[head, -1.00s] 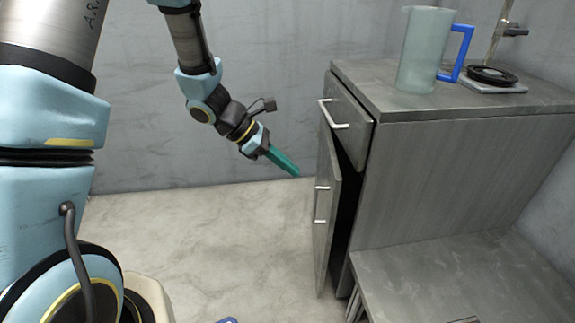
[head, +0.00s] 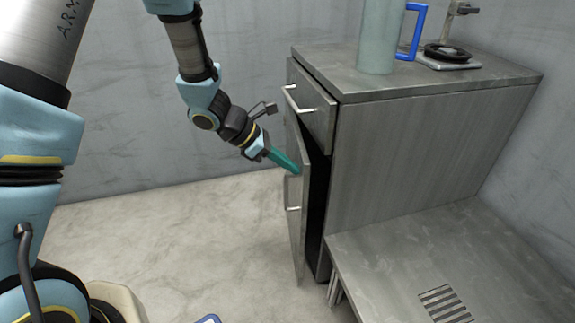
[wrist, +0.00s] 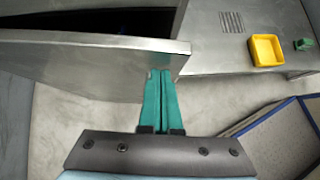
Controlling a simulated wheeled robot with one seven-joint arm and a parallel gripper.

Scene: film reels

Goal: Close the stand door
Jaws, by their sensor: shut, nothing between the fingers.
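The grey stand (head: 420,140) has a door (head: 298,215) that is partly open, with a dark gap between it and the stand body. The door carries a bar handle on its outer face. My gripper (head: 298,171) is shut and empty, its teal fingers at the door's upper part. In the wrist view the shut fingers (wrist: 161,75) reach the end of the door (wrist: 95,62), close to its edge. I cannot tell for sure whether they touch it.
A drawer (head: 310,105) above the door stands slightly out. A jug with a blue handle (head: 380,38) and a small device (head: 448,56) are on top. A lower bench (head: 400,260) adjoins on the right, with a yellow tray (wrist: 265,50).

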